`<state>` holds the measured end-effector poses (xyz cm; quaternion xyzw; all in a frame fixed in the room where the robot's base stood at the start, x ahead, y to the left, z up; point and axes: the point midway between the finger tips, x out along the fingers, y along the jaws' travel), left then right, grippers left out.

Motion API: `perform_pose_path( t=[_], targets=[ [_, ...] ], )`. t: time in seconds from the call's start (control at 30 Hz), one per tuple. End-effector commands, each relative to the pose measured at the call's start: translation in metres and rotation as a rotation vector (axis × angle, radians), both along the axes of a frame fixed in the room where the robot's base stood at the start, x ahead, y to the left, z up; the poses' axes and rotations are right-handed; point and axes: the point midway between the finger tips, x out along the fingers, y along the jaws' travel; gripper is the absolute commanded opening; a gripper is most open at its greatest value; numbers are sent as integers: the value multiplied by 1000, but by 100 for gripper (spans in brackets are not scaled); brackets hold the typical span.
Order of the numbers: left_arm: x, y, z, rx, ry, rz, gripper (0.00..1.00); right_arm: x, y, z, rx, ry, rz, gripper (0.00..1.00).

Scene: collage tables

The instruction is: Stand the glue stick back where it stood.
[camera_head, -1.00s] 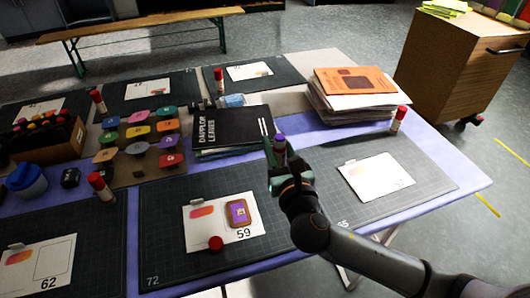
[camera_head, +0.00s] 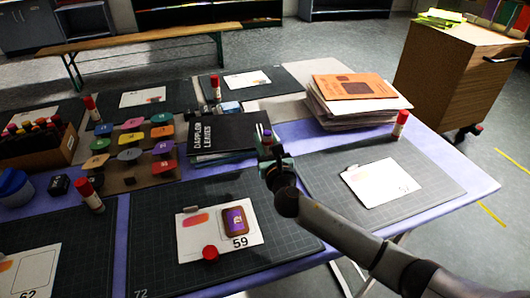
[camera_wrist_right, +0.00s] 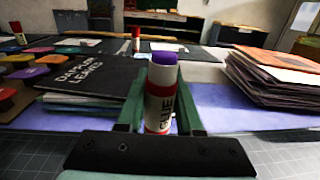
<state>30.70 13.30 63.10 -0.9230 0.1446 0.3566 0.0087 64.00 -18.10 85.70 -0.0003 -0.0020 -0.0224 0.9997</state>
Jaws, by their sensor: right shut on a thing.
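My right gripper (camera_head: 266,146) is shut on a glue stick, over the purple cloth strip just right of the black book. The glue stick (camera_wrist_right: 161,95) is upright between the fingers in the right wrist view, with a purple top and a white and red body marked GLUE. Its purple top (camera_head: 267,135) also shows in the head view. Its lower end is hidden by the gripper, so I cannot tell whether it touches the table. A loose red cap (camera_head: 210,253) lies at the lower edge of the card marked 59 (camera_head: 190,241). My left gripper is not in view.
The black book (camera_head: 235,130) lies left of the gripper, and a paper stack (camera_head: 345,108) stands behind and to the right. Other red-capped glue sticks stand around, including one at the right (camera_head: 400,122) and one at the left (camera_head: 90,195). The right mat (camera_head: 330,160) has free room.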

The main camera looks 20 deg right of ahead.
Motion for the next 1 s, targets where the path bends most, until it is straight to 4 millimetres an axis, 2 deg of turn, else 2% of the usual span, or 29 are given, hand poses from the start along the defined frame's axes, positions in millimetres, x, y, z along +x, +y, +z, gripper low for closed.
perform_pose_path(
  t=[0.2, 0.5, 0.97, 1.0],
  targets=[
    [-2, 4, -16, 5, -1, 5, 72, 2, 0, -33, 0, 1, 0, 0],
    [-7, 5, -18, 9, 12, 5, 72, 2, -1, -34, 1, 0, -1, 0],
    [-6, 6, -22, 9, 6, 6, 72, 1, -1, -49, -1, 8, -1, 0],
    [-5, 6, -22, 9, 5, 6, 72, 1, -1, -50, -1, 10, -1, 36]
  ],
)
